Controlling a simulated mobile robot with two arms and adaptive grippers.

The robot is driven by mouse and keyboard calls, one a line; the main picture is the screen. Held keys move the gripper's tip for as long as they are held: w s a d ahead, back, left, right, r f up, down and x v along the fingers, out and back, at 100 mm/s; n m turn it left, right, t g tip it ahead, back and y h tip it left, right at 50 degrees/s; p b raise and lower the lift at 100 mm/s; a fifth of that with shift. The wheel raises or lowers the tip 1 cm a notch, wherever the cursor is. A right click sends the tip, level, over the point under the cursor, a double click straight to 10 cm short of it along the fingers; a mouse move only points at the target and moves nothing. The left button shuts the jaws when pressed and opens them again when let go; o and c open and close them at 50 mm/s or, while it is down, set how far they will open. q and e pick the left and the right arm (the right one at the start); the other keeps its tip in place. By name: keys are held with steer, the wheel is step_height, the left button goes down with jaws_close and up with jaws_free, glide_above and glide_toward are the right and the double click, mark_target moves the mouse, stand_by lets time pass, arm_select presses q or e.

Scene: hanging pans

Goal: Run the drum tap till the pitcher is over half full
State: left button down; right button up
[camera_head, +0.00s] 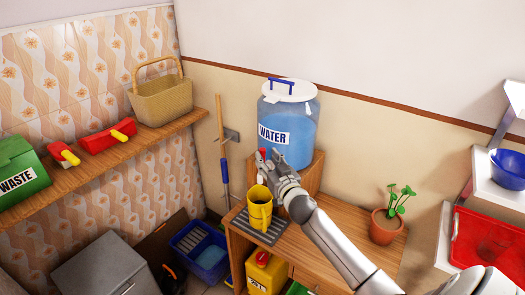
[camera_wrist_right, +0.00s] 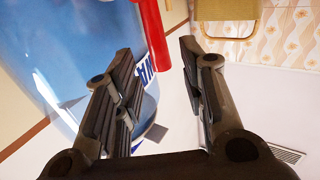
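The blue water drum (camera_head: 290,130) with a white lid stands on a wooden stand against the back wall. Its red tap handle (camera_head: 262,154) shows at the drum's lower front, partly behind my right gripper (camera_head: 272,168). In the right wrist view, the red handle (camera_wrist_right: 153,38) hangs near the tips of the gripper (camera_wrist_right: 158,58), whose fingers are apart with nothing clamped. I cannot tell whether handle and finger touch. The yellow pitcher (camera_head: 260,212) stands upright below the tap on a grey grate (camera_head: 250,229). Its water level and any flow cannot be made out. My left gripper is not in view.
A potted plant (camera_head: 386,226) stands at the right of the wooden cabinet top (camera_head: 345,222). A shelf (camera_head: 150,140) on the left holds a basket (camera_head: 163,98), red-and-yellow tools and a green waste box (camera_head: 20,180). A blue bowl (camera_head: 508,168) sits far right.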

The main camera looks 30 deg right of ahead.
mark_target(264, 154)
steer(key=shift+w+d+p, duration=0.15)
steer(key=shift+w+d, duration=0.1)
steer(key=shift+w, duration=0.95)
steer(key=shift+w+d+p, duration=0.15)
steer(key=shift+w+d, duration=0.05)
steer(key=shift+w, duration=1)
jaws_close()
